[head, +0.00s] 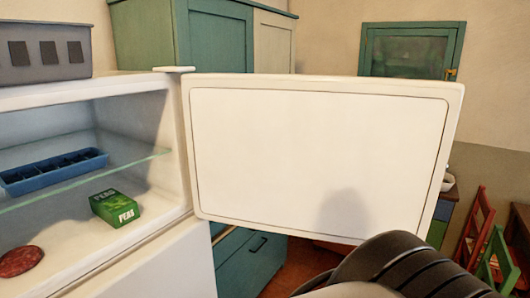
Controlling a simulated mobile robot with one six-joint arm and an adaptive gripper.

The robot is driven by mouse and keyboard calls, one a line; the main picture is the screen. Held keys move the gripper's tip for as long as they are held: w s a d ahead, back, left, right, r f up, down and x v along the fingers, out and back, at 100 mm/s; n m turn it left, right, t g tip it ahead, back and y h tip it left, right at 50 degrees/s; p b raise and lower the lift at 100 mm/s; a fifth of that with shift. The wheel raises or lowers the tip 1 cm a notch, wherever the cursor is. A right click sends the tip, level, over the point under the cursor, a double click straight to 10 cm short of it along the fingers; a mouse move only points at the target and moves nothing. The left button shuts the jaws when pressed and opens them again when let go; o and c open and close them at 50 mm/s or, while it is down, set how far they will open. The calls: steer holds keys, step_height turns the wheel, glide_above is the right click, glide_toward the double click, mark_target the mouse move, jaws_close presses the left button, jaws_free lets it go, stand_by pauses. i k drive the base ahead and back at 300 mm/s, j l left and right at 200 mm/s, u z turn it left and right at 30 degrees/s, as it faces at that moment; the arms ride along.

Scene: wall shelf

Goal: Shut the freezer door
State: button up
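The white freezer door (315,150) stands wide open in the head view, hinged at its left edge on the freezer body (178,150). Its inner face is toward me. The freezer compartment is open at the left. A dark, ribbed part of my arm shows at the bottom right, in front of the door's lower right corner. My gripper is not visible, so I cannot tell whether anything touches the door.
Inside the freezer are a blue ice tray (55,170) on a glass shelf, a green peas box (115,207) and a dark red round item (19,261). A grey crate (43,52) sits on top. Red (474,225) and green (497,262) chairs stand at right.

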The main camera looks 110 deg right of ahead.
mark_target(343, 160)
steer(key=k+u, duration=0.1)
steer(key=k, duration=0.55)
steer(key=k+u, duration=0.15)
steer(key=k, duration=0.55)
steer(key=k+j+u, duration=0.1)
steer(key=k, duration=0.55)
steer(key=k+l+u, duration=0.4)
steer(key=k+u, duration=0.85)
steer(key=l+z, duration=0.15)
steer(key=z, duration=0.35)
steer(key=i+l+z, duration=0.1)
steer(key=z, duration=0.35)
steer(key=l+z, duration=0.15)
steer(key=z, duration=0.35)
steer(key=i+z, duration=0.15)
steer(key=z, duration=0.3)
